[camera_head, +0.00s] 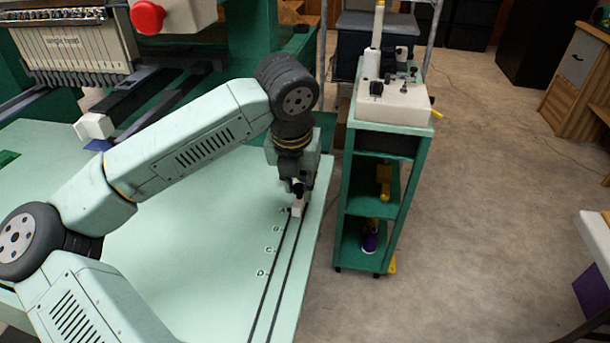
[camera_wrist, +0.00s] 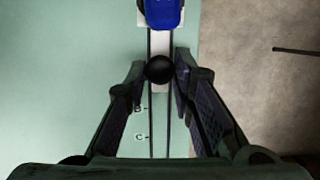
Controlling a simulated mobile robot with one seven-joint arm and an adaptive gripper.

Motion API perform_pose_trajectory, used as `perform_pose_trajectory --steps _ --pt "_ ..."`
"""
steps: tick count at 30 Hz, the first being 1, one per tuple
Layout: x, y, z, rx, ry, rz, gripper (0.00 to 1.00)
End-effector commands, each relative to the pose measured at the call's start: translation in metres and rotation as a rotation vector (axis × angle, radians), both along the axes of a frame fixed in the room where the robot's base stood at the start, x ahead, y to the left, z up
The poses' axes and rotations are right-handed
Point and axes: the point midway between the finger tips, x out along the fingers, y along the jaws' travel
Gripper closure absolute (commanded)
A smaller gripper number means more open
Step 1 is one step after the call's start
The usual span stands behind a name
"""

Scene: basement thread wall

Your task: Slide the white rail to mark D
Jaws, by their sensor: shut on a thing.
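The white rail (camera_head: 298,209) lies at the far end of two dark parallel track lines, beside mark A (camera_head: 284,211). In the wrist view, the white rail (camera_wrist: 160,45) carries a black round knob (camera_wrist: 159,69) and a blue object (camera_wrist: 163,12) at its far end. My gripper (camera_head: 298,190) points down over the rail. In the wrist view, its fingers (camera_wrist: 160,72) are closed in on both sides of the knob. Mark D (camera_head: 261,273) is the nearest letter along the track, after B (camera_head: 277,229) and C (camera_head: 269,250).
The track runs along the right edge of the pale green table (camera_head: 185,255), clear near B, C and D. A green cart (camera_head: 384,150) with a white top box stands close to the right. An embroidery machine (camera_head: 75,50) is at the back left.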

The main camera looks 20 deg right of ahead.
Motion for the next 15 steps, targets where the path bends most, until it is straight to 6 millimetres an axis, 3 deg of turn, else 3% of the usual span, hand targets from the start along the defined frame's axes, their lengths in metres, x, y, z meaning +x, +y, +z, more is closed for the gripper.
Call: perform_pose_trajectory --steps 15 --pt "-0.01 0.007 0.0 -0.001 0.002 0.0 1.0"
